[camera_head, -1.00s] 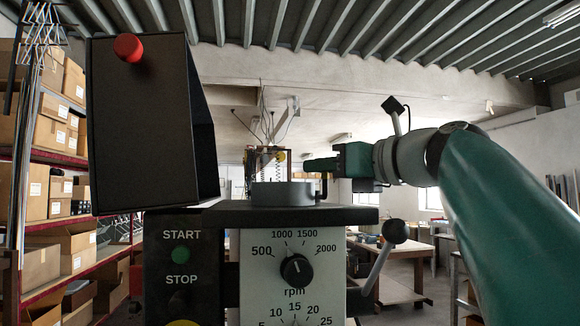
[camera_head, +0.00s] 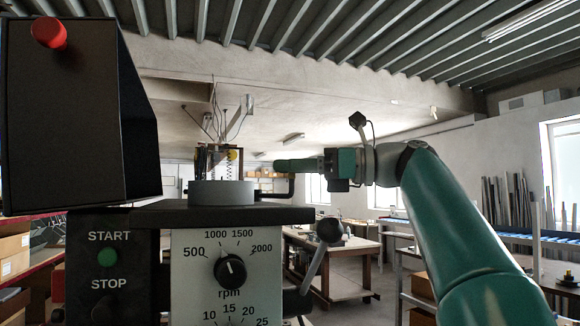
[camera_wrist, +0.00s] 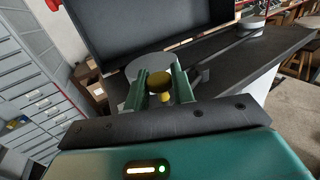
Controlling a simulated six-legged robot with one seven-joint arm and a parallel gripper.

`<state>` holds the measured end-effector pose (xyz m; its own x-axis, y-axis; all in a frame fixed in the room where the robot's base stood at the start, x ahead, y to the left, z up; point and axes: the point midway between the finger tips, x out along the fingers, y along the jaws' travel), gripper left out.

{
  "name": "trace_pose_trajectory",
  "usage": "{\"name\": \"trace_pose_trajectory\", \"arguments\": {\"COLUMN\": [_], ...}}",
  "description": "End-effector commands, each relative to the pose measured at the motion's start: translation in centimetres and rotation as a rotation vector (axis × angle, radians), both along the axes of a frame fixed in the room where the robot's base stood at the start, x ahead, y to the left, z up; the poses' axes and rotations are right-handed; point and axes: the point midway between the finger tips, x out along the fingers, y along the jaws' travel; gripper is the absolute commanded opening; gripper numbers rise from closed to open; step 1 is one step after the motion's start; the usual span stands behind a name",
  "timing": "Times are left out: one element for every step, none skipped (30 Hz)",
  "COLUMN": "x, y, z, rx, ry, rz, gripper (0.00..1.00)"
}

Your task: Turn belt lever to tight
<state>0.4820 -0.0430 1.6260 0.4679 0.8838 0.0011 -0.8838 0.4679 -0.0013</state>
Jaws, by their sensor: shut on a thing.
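The belt lever is a dark bent rod (camera_head: 291,187) on top of the black machine head, right of a grey round housing (camera_head: 222,193). Its upright end rises to my gripper (camera_head: 284,165) in the head view. Any tight or loose marking is not visible.
A large black cover (camera_head: 75,110) with a red button stands open at the left. The front panel has a rpm dial (camera_head: 230,271) and START and STOP buttons. A ball-ended handle (camera_head: 329,231) juts up at the right. Tables stand behind.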

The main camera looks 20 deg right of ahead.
Motion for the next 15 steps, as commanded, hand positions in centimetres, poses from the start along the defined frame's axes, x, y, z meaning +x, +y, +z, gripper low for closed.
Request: {"name": "trace_pose_trajectory", "arguments": {"x": [0.39, 0.38, 0.35, 0.34, 0.32, 0.33, 0.33, 0.33, 0.32, 0.31, 0.31, 0.30, 0.30, 0.28, 0.25], "y": [-0.25, -0.23, -0.21, -0.16, -0.14, -0.13, -0.13, -0.13, -0.10, -0.07, -0.06, -0.05, -0.03, -0.01, 0.02], "z": [-0.47, -0.46, -0.45, -0.46, -0.46, -0.46, -0.46, -0.46, -0.47, -0.47, -0.47, -0.47, -0.47, -0.44, -0.40], "rx": [0.000, 0.000, 0.000, 0.000, 0.000, 0.000, -0.001, -0.001, -0.001, -0.001, -0.001, -0.001, -0.001, 0.000, -0.001], "ry": [0.010, 0.010, 0.010, 0.010, 0.010, 0.011, 0.012, 0.012, 0.012, 0.012, 0.012, 0.012, 0.012, 0.010, 0.009], "rz": [0.002, 0.003, 0.005, 0.005, 0.006, 0.005, 0.005, 0.005, 0.005, 0.005, 0.005, 0.005, 0.005, 0.005, 0.005], "gripper": [0.00, 0.00, 0.00, 0.00, 0.00, 0.00, 0.00, 0.00, 0.00, 0.00, 0.00, 0.00, 0.30, 0.36, 0.44]}}
